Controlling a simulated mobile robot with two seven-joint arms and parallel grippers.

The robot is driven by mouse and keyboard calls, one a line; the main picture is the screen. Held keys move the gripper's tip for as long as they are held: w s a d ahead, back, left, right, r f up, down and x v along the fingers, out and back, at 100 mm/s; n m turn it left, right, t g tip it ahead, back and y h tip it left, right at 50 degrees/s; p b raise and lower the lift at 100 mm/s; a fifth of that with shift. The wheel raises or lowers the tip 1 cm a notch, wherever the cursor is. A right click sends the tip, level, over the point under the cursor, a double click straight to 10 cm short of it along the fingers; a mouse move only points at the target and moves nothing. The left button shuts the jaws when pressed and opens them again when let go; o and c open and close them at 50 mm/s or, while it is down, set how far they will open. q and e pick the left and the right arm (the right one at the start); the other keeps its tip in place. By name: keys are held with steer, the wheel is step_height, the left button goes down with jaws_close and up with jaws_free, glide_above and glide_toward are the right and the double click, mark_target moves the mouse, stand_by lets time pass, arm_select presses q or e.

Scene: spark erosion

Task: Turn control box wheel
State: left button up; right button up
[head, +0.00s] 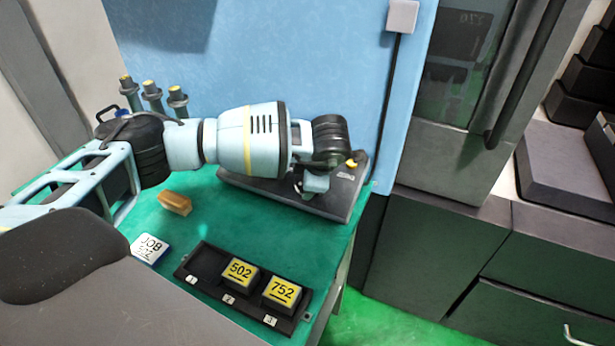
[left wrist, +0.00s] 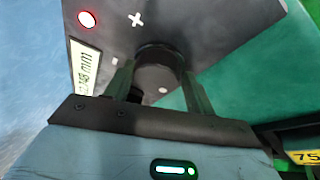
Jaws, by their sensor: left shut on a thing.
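The control box (head: 262,191) is a dark slanted box on the green table against the blue machine wall. Its dark round wheel (left wrist: 160,72) shows in the left wrist view between my two fingers. My left gripper (left wrist: 158,88) is shut on the wheel, one finger at each side of it. In the left wrist view the box face (left wrist: 215,25) also has a red lit button (left wrist: 87,19), a white cross mark and a display ending in "mm". In the head view my arm and wrist hide the wheel. My right gripper is not in view.
A black tray (head: 200,262) holds two yellow-labelled blocks, 502 (head: 240,271) and 752 (head: 282,292). Several dark cylindrical pieces (head: 152,92) stand at the back left. Grey cabinets (head: 440,245) stand right.

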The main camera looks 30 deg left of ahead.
arm_select(q)
steer(key=shift+w+a+r+m+t+p, duration=0.1)
steer(key=shift+r+m+t+p, duration=0.15)
steer(key=shift+m, duration=0.3)
steer(key=shift+a+r+m+t+p, duration=0.1)
steer(key=shift+m+t, duration=0.15)
steer(key=shift+m, duration=0.3)
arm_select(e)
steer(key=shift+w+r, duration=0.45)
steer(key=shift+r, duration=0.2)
arm_select(q)
steer(key=o, duration=0.7)
steer(key=shift+o, duration=0.9)
steer(key=shift+d+f+m, duration=0.1)
steer(key=shift+f+m, duration=0.1)
steer(key=shift+m, duration=0.1)
steer(key=v, duration=0.7)
steer(key=shift+r, duration=0.4)
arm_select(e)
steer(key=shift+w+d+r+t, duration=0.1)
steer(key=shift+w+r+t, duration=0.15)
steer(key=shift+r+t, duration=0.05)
arm_select(q)
steer(key=shift+d, duration=0.1)
